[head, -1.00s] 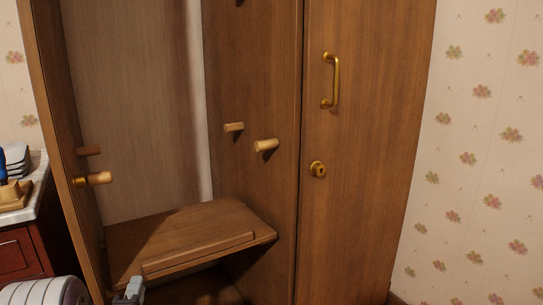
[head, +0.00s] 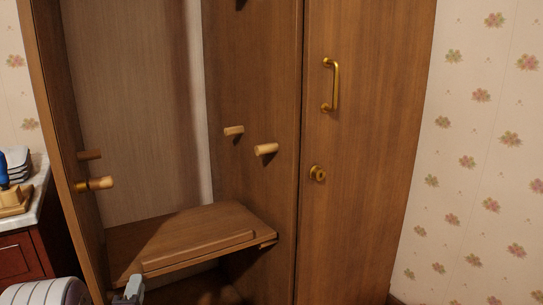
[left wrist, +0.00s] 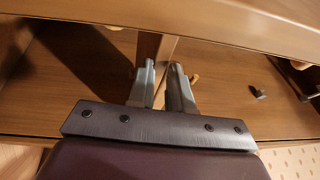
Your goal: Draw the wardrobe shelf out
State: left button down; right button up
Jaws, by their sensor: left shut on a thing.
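The wooden wardrobe shelf (head: 190,236) lies inside the open left part of the wardrobe (head: 372,150). A raised strip (head: 200,252) runs along its front. My left gripper (head: 130,291) is at the shelf's front left edge, low in the head view, mostly cut off by the picture's bottom. In the left wrist view its two grey fingers (left wrist: 162,82) are close together, below a wide wooden board (left wrist: 235,25). It is shut on the shelf, though the contact itself is hard to see. My right gripper is not in view.
Light wooden pegs stick out from the left wall (head: 98,183) and the divider (head: 265,149) above the shelf. The right door (head: 365,200) is shut, with a brass handle (head: 336,85). A side counter (head: 35,200) holding things stands at left.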

pick_arm(q)
jog(key=shift+r, duration=0.7)
jog(key=shift+f+b, duration=0.7)
jog(key=shift+f, duration=0.35)
jog(key=c, duration=1.2)
grip_release()
jog(key=shift+s, duration=0.2)
jog(key=shift+w, duration=0.2)
